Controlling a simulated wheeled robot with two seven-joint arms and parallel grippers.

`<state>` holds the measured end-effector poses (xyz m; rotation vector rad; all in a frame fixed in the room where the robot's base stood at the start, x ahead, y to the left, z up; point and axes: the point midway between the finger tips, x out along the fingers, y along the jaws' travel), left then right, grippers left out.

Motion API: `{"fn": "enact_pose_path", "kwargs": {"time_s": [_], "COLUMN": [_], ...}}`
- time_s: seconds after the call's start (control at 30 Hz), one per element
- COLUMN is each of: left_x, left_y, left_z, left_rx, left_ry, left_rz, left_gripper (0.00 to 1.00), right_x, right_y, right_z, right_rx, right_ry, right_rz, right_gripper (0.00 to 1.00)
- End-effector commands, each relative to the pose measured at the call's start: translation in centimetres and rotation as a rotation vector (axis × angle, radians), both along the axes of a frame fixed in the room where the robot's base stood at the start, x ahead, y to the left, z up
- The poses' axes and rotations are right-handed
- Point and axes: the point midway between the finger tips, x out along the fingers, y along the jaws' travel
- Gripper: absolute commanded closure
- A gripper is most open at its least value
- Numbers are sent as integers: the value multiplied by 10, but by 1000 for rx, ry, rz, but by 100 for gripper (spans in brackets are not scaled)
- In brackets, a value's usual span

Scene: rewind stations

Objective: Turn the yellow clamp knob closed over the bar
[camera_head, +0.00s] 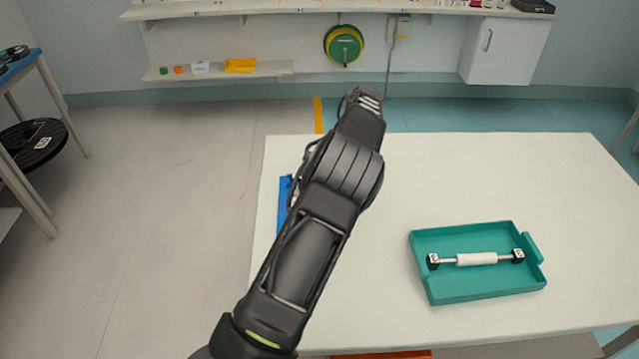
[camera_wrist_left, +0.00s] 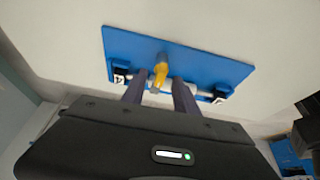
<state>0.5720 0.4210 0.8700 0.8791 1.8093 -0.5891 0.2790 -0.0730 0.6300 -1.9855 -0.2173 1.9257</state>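The yellow clamp knob (camera_wrist_left: 161,70) stands at the middle of a blue plate (camera_wrist_left: 205,72) in the left wrist view. The plate has a black block at each end. Part of a pale bar (camera_wrist_left: 200,91) shows between the blocks, mostly hidden by my fingers and the knob. My left gripper (camera_wrist_left: 159,82) is open, with one finger on each side of the knob; gaps show, and I cannot tell any contact. In the head view my left arm hides the knob; only a strip of the blue plate (camera_head: 284,198) shows. My right gripper is in neither view.
A teal tray (camera_head: 485,290) holding a white roller on a shaft with black end blocks sits on the right part of the white table (camera_head: 450,165). The table between plate and tray is clear. Wall shelves and a green-yellow reel (camera_head: 343,46) are beyond.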

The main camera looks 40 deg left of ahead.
Motion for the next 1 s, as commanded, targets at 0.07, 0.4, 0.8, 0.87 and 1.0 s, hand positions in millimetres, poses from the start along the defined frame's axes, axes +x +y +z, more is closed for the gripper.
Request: {"fn": "enact_pose_path", "kwargs": {"time_s": [0.07,0.4,0.8,0.87,1.0], "left_x": [4,14,16,16,16], "left_y": [-3,-18,-21,-21,-21], "left_z": [10,61,63,63,63], "left_rx": [1,1,1,1,1], "left_ry": [-4,0,-1,-1,-1], "left_rz": [-2,0,0,0,0], "left_gripper": [65,65,65,65,65], "right_x": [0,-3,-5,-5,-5], "right_y": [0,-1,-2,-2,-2], "right_z": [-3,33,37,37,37], "right_rx": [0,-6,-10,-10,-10], "right_ry": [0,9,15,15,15], "right_rz": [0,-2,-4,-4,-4], "right_gripper": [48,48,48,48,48]}}
